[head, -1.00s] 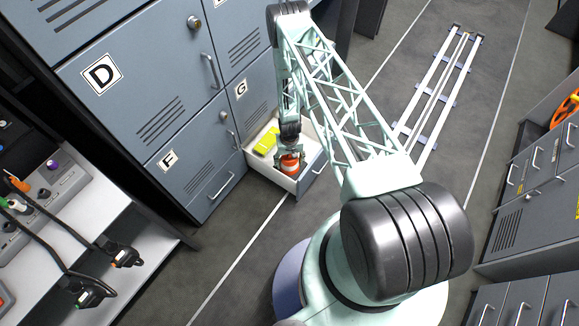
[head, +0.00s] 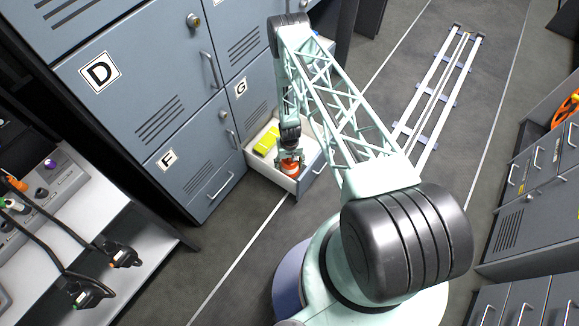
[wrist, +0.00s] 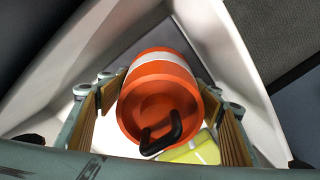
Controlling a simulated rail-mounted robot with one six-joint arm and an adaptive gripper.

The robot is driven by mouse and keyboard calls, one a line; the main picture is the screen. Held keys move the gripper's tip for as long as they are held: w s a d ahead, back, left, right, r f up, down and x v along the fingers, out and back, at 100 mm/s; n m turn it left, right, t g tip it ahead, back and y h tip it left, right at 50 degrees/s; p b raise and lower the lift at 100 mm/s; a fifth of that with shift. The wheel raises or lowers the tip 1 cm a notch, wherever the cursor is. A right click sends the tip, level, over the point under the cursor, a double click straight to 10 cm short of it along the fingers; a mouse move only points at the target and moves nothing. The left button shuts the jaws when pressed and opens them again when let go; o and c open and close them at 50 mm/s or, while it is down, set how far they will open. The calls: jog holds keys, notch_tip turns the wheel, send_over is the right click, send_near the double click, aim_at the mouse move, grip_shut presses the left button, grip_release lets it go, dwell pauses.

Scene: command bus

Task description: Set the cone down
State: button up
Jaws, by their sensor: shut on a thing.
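The cone (head: 290,168) is an orange, barrel-shaped piece with a white band and a black handle on its end. My gripper (head: 290,157) is shut on it, inside the front of the open white drawer (head: 272,177). In the wrist view the cone (wrist: 158,88) sits between the two wood-coloured finger pads, with the white drawer walls around it. Whether its far end touches the drawer floor is hidden.
A yellow-green box (head: 266,140) lies in the drawer behind the cone; part of it shows close to the cone in the wrist view (wrist: 195,150). Blue-grey lockers (head: 165,110) stand at the left. The floor in front of the drawer is clear.

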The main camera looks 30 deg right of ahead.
aim_at(289, 165)
jog(key=shift+f+b, duration=0.45)
jog(key=o, duration=1.4)
jog(key=shift+o, duration=0.2)
jog(key=shift+r, duration=0.2)
jog(key=shift+r+p, duration=0.5)
jog(key=shift+p, duration=0.2)
jog(key=shift+r+p, duration=0.85)
jog(key=shift+r, duration=5.05)
